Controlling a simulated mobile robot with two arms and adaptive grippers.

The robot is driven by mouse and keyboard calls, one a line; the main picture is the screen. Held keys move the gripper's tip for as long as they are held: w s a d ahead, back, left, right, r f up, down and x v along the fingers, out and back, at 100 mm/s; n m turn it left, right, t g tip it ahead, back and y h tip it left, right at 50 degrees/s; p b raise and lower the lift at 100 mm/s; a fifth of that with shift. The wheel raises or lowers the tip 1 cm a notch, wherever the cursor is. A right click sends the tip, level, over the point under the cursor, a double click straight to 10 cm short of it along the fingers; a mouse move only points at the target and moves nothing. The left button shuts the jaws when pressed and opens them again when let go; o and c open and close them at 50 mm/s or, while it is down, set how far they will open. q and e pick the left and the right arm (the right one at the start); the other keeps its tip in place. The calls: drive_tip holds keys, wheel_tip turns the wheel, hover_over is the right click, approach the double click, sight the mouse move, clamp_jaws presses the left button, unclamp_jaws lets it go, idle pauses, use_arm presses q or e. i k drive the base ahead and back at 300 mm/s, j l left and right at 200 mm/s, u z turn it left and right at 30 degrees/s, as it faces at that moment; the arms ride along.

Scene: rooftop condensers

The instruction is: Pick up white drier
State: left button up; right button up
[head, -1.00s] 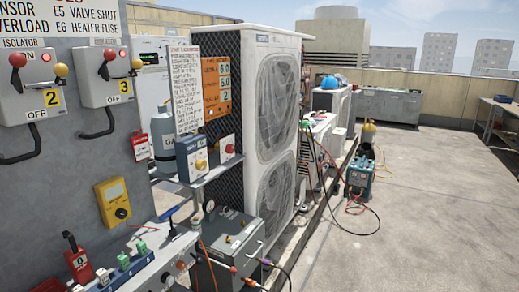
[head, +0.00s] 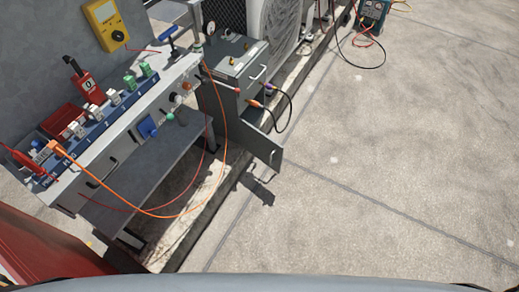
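I cannot tell for sure which thing is the white drier. Several small pale blocks stand in a row on the blue numbered strip of the bench (head: 121,138) at the left, among them a white block (head: 75,129) and another white block (head: 113,97). Two green-topped blocks (head: 130,82) stand at the far end of the row. A round white piece (head: 175,98) shows on the bench's front side. Neither of my grippers is in view.
A red lockout tag piece (head: 87,86) and a red tray (head: 62,118) are on the bench. An orange cable (head: 226,130) loops off its front. A grey cabinet (head: 235,65) has an open door (head: 262,145).

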sight(197, 45)
drive_tip(key=i+l, duration=0.25)
drive_tip(key=i, duration=0.15)
drive_tip(key=i+l+u, duration=0.25)
drive_tip(key=u, duration=0.25)
drive_tip(key=i+l+u, duration=0.45)
